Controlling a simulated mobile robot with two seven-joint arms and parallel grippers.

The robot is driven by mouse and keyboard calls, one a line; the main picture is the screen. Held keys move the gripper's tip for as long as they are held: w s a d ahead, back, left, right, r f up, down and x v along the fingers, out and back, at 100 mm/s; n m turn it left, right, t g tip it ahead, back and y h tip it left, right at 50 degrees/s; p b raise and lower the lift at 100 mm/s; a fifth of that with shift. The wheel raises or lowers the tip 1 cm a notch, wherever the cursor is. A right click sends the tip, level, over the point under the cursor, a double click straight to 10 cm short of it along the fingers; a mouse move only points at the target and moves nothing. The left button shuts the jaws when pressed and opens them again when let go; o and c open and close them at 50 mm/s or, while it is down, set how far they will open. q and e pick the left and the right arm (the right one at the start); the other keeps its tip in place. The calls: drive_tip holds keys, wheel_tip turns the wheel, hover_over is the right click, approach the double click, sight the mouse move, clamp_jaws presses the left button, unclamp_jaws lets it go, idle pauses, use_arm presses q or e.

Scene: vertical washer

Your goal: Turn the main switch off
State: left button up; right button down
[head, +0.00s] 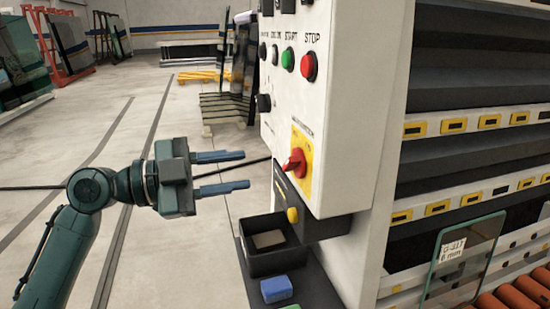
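The main switch (294,162) is a red rotary knob on a yellow plate, low on the white control panel (345,110). My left gripper (247,170) is to the left of the switch and points toward it. Its two blue fingers are apart with nothing between them. In the picture there is a gap between the fingertips and the knob. My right gripper is not in view.
Above the switch are a red STOP button (309,66), a green START button (288,59) and black knobs. A black bin (272,262) and a blue block (276,289) are below. A glass pane (465,262) stands at right. Floor at left is open.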

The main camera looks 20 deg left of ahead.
sight(286, 164)
use_arm(q)
drive_tip(key=p+x, duration=0.1)
drive_tip(key=x, duration=0.6)
drive_tip(key=shift+w+d+p, duration=0.15)
drive_tip(key=shift+w+p, duration=0.05)
drive_tip(key=shift+p, duration=0.2)
drive_tip(key=shift+c, duration=0.4)
clamp_jaws()
